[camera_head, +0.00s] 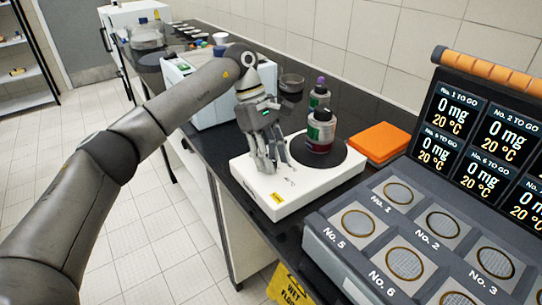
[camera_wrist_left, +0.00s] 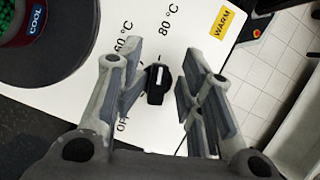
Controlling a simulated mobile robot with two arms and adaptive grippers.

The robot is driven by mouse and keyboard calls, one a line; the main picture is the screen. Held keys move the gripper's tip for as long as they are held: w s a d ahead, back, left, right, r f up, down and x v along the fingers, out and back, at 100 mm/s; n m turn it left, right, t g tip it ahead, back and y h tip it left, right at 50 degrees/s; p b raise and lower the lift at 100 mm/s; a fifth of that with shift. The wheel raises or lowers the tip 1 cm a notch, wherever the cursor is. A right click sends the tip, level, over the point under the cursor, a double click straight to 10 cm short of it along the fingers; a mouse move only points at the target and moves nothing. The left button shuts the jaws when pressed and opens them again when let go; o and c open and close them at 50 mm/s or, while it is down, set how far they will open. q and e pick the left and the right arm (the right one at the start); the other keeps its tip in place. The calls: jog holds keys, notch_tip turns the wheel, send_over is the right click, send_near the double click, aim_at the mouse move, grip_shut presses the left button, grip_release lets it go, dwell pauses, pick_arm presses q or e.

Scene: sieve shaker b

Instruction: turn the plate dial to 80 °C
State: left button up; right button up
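The white hot plate (camera_head: 333,188) stands on the black bench with a dark round top. Its black dial (camera_wrist_left: 156,84) has a white pointer line that lies roughly up the wrist picture. The printed marks OFF, 60 °C and 80 °C show around it; the exact setting is hard to tell. My left gripper (camera_head: 268,163) is low over the plate's front left part. In the left wrist view its open fingers (camera_wrist_left: 163,68) stand on either side of the dial, with gaps showing. In the head view the fingers hide the dial. My right gripper is not in view.
A bottle (camera_head: 321,132) stands on the round top, with another bottle (camera_head: 319,96) behind it. An orange block (camera_head: 379,142) lies right of the plate. The sieve station (camera_head: 400,235) with screens fills the right front. A yellow WARM label (camera_wrist_left: 223,22) is on the plate.

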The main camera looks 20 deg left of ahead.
pick_arm(q)
jog(key=v, duration=1.2)
jog(key=shift+d, duration=0.1)
